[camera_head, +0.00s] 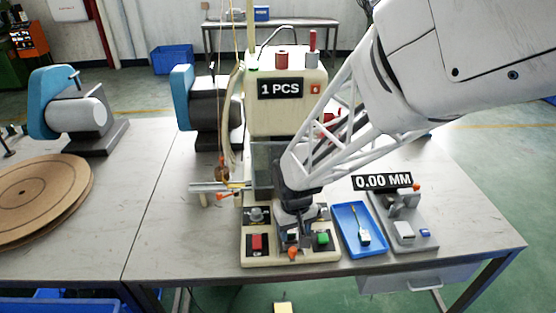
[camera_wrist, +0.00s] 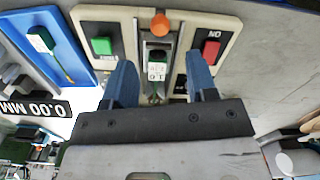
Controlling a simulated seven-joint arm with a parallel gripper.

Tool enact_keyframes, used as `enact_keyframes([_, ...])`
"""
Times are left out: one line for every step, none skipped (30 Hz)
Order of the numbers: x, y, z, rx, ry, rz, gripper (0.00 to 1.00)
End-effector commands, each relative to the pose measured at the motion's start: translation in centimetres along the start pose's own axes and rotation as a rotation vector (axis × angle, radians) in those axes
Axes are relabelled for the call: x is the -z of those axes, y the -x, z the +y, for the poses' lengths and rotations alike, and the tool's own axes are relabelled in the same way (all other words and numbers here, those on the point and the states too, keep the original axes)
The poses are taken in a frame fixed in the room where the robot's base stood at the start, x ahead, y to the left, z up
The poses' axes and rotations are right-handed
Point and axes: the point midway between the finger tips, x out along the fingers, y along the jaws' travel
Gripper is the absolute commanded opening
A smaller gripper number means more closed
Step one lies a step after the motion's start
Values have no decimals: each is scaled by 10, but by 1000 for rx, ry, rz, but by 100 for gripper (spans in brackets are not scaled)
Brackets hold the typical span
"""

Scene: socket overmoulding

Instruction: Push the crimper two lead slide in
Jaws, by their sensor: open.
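The cream crimper (camera_head: 290,103) with a "1 PCS" sign stands on the table. A narrow slide (camera_wrist: 143,38) with an orange knob (camera_wrist: 160,25) runs in its front base, between the green and red buttons. The orange knob also shows at the base's front edge in the head view (camera_head: 292,254). A small part (camera_wrist: 157,70) with a black, green and white top sits on the slide. My gripper (camera_wrist: 161,83) is open, its blue fingers on either side of the slide line, apart from the knob. In the head view my gripper (camera_head: 296,212) hangs over the base and hides part of the slide.
A green button (camera_head: 322,239) and a red button (camera_head: 257,243) flank the slide. A blue tray (camera_head: 350,215) with a small leaded part lies to the right, beside a grey gauge (camera_head: 408,230) reading 0.00 MM. Another orange-knobbed slide (camera_head: 222,195) projects left of the crimper.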

Motion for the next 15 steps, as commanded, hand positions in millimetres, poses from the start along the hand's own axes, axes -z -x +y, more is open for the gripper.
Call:
enact_keyframes([0, -1, 0, 0, 0, -1, 52])
enact_keyframes([0, -2, 0, 0, 0, -1, 52])
enact_keyframes([0, -4, 0, 0, 0, -1, 52])
enact_keyframes([0, -5, 0, 0, 0, -1, 52])
enact_keyframes([0, -7, 0, 0, 0, -1, 52])
enact_keyframes([0, -10, 0, 0, 0, -2, 52])
enact_keyframes([0, -12, 0, 0, 0, -2, 52])
enact_keyframes([0, -15, 0, 0, 0, -3, 52])
enact_keyframes([0, -19, 0, 0, 0, -3, 52])
enact_keyframes([0, -22, 0, 0, 0, -2, 52])
enact_keyframes([0, -25, 0, 0, 0, -2, 52])
enact_keyframes([-1, -30, 0, 0, 0, -3, 52])
enact_keyframes([0, -33, 0, 0, 0, -3, 52])
enact_keyframes([0, -37, 0, 0, 0, -3, 52])
enact_keyframes([0, -42, 0, 0, 0, -3, 52])
